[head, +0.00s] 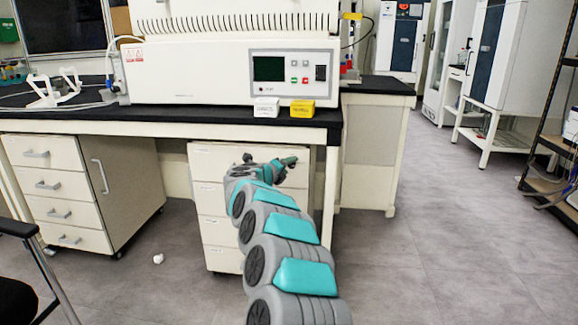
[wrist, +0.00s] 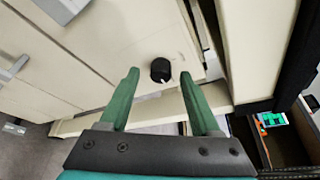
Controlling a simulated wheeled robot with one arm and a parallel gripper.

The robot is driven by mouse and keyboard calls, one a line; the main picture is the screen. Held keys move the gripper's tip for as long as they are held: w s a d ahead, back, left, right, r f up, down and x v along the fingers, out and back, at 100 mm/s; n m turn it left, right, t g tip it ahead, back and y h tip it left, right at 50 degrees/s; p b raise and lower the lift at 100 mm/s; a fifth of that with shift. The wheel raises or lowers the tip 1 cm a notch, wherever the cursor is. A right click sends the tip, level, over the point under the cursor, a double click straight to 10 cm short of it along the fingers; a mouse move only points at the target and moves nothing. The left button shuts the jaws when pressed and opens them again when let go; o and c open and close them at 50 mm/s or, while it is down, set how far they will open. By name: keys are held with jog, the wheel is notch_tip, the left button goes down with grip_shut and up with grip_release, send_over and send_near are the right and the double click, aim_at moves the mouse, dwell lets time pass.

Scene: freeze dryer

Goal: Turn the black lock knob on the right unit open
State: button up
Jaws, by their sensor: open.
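The black lock knob (wrist: 160,70) is a small round knob with a pale mark on its face. It sits on a cream panel in the wrist view. My gripper (wrist: 159,76) is open, and its two green fingers appear on either side of the knob in the picture, with gaps on both sides. I cannot tell how far the fingertips are from the panel. In the head view my gripper (head: 284,164) is in front of the top of the right drawer unit (head: 215,195), under the bench. I cannot make out the knob for certain there.
The black bench top (head: 190,120) overhangs the unit and carries a white freeze dryer (head: 200,75), a white box (head: 266,107) and a yellow box (head: 302,108). A left drawer unit (head: 125,190) stands apart.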

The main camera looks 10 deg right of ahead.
jog(key=shift+w+d, duration=0.4)
jog(key=shift+f, duration=0.1)
grip_shut()
dwell(0.3)
